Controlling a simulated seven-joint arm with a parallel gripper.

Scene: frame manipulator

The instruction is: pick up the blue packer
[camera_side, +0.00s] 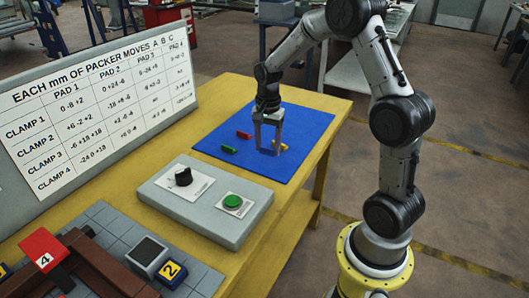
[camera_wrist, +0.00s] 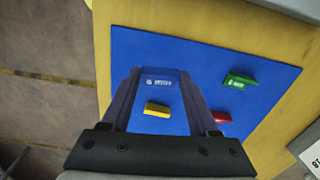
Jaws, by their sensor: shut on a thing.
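The blue packer (camera_wrist: 158,83) has white lettering on its face and sits between the fingertips of my gripper (camera_wrist: 159,76) in the wrist view. My gripper is shut on it. In the side view my gripper (camera_side: 267,149) points down over the blue mat (camera_side: 300,135). There the blue packer cannot be made out against the mat, and I cannot tell whether it touches the mat.
A yellow packer (camera_wrist: 157,110), a red packer (camera_wrist: 221,117) and a green packer (camera_wrist: 240,80) lie on the mat nearby. A grey control box (camera_side: 205,200) with a knob and green button stands in front. A chart board (camera_side: 100,110) stands at left.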

